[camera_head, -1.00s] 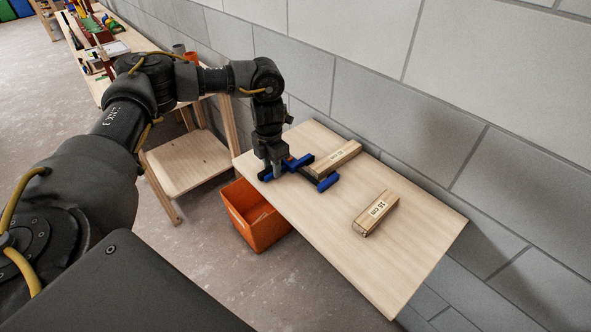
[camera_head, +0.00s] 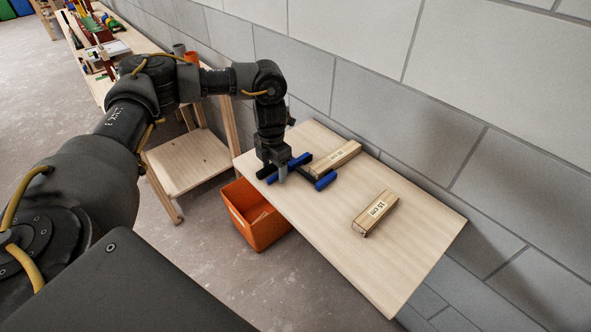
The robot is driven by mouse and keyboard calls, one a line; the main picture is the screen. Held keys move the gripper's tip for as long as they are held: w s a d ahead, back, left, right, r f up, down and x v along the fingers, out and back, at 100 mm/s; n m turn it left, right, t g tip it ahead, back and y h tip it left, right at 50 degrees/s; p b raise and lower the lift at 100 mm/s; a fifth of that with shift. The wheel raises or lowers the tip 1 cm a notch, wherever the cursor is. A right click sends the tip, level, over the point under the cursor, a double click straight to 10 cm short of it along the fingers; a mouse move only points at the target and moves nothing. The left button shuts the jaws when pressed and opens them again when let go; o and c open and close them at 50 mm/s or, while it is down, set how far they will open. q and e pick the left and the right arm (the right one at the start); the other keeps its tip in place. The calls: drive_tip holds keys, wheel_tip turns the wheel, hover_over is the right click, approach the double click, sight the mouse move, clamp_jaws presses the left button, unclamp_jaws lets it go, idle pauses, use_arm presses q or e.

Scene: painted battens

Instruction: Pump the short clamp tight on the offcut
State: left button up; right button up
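The short clamp (camera_head: 326,181), with blue jaws and handle and a dark bar, lies on the wooden table. My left gripper (camera_head: 277,176) points down at the clamp's left end, at its blue handle part; its fingers are small here and partly hidden, so I cannot tell whether they are shut. A wooden block with a label (camera_head: 337,157) lies beside the clamp and touches or nearly touches it; I cannot tell if it is between the jaws. A second block, marked 15 cm (camera_head: 376,213), lies apart to the right. My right gripper is not in view.
The table top (camera_head: 385,275) is clear towards the front right. A grey block wall (camera_head: 430,130) runs along its back edge. A long bench (camera_head: 128,38) with tools is at the far left.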

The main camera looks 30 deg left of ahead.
use_arm(q)
drive_tip(key=shift+w+a, duration=0.1)
drive_tip(key=shift+a, duration=0.05)
drive_tip(key=c, duration=1.1)
drive_tip(key=shift+a, duration=0.1)
drive_tip(key=shift+c, duration=1.2)
drive_tip(key=shift+a, duration=0.15)
clamp_jaws()
drive_tip(key=o, duration=1.3)
unclamp_jaws()
drive_tip(key=shift+c, duration=0.2)
drive_tip(key=shift+o, duration=0.4)
drive_tip(key=shift+d+p, duration=0.3)
drive_tip(key=shift+d, duration=0.05)
drive_tip(key=shift+c, duration=0.2)
